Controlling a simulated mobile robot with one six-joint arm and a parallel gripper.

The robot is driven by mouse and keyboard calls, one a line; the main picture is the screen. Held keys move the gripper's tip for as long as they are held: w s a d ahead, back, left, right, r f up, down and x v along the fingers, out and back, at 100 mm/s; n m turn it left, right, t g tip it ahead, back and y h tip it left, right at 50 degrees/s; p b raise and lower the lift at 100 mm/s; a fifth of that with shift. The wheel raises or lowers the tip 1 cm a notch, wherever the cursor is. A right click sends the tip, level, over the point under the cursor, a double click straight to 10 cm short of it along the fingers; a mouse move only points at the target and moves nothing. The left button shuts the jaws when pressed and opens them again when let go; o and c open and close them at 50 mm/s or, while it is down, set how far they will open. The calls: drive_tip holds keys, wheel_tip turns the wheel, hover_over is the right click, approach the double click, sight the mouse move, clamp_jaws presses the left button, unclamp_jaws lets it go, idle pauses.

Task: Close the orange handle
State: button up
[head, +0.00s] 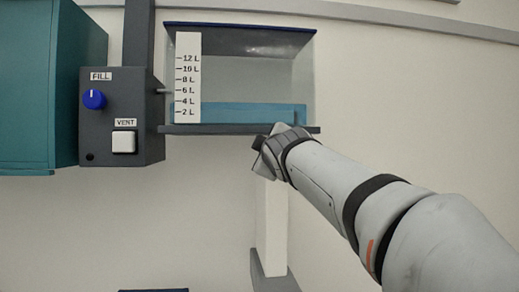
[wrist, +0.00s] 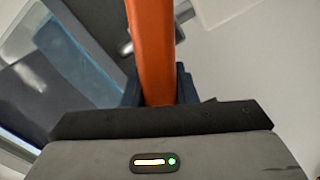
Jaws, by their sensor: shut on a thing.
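The orange handle (wrist: 152,50) runs from the top of the wrist view down between my jaws. My gripper (head: 262,152) is shut on it, with a dark finger showing on each side of the handle. In the head view my gripper is just below the tank's bottom edge, and the orange handle is hidden there by my gripper and arm. The clear tank (head: 255,75) holds blue water (head: 240,114) up to about the 4 L mark on its white scale (head: 187,85). A grey metal fitting (wrist: 126,46) lies beside the handle in the wrist view.
A dark control box (head: 122,143) with a blue FILL knob (head: 94,99) and a white VENT button (head: 123,142) stands left of the tank. A teal cabinet (head: 30,85) is at the far left. A white column (head: 272,225) stands below my gripper. The wall left of the column is bare.

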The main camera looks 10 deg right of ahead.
drive_tip(key=n, duration=0.1)
drive_tip(key=f+n, duration=0.1)
drive_tip(key=n, duration=0.3)
drive_tip(key=shift+a+f, duration=0.2)
drive_tip(key=shift+f, duration=0.15)
drive_tip(key=shift+n, duration=0.3)
drive_tip(key=o, duration=1)
drive_tip(key=shift+s, duration=0.15)
drive_tip(key=s+b, duration=0.1)
drive_tip(key=s, duration=0.6)
drive_tip(key=shift+s, duration=0.3)
